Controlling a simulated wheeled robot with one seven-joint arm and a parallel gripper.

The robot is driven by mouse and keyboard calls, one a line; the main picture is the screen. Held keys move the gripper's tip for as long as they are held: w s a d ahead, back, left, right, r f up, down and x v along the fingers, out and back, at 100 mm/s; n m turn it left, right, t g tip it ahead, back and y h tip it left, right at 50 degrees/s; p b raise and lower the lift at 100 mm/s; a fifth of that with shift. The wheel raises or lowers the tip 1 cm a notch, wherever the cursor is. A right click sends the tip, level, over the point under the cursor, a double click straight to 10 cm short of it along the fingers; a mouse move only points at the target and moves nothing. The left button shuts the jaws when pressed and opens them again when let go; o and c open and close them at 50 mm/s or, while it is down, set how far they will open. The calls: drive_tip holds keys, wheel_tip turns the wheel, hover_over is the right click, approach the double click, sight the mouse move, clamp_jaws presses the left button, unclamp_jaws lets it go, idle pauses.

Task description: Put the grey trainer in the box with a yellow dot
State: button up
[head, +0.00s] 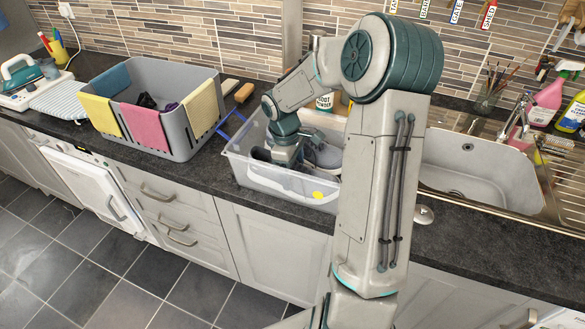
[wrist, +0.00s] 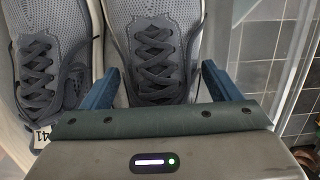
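The clear plastic box (head: 265,178) stands on the worktop, with a yellow dot (head: 318,195) on its front wall. My gripper (head: 285,165) reaches down into this box. In the wrist view two grey laced trainers lie side by side. One grey trainer (wrist: 155,50) is between the blue fingers of my gripper (wrist: 160,78), which stand apart with narrow gaps beside it. The other trainer (wrist: 38,60) is to the left, with a small tag marked 41. In the head view a grey trainer (head: 326,155) shows in the box; my arm hides part of it.
A grey crate (head: 185,138) with coloured cloths over its rim stands left of the box. A sink (head: 465,170) is on the right, with bottles and a brush jar behind it. An iron (head: 20,72) is at the far left. The clear wall is close beside my right finger.

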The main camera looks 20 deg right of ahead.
drive_tip(key=shift+r, duration=0.1)
drive_tip(key=r, duration=0.7)
drive_tip(key=w+a+r+b, duration=0.1)
drive_tip(key=r, duration=0.2)
drive_tip(key=shift+w+r, duration=0.1)
drive_tip(key=shift+r, duration=0.25)
drive_tip(key=shift+a+r, duration=0.2)
drive_tip(key=shift+r, duration=0.45)
drive_tip(key=s+a+r+m+t, duration=0.1)
drive_tip(key=s+a+m, duration=0.3)
drive_tip(key=s, duration=0.7)
drive_tip(key=s+a+r+m+t+y, duration=0.1)
drive_tip(key=s+a+m+t, duration=0.2)
drive_tip(key=s, duration=0.8)
drive_tip(key=shift+s+a+m+t, duration=0.2)
drive_tip(key=shift+a+m+t, duration=0.1)
drive_tip(key=shift+a+m, duration=0.65)
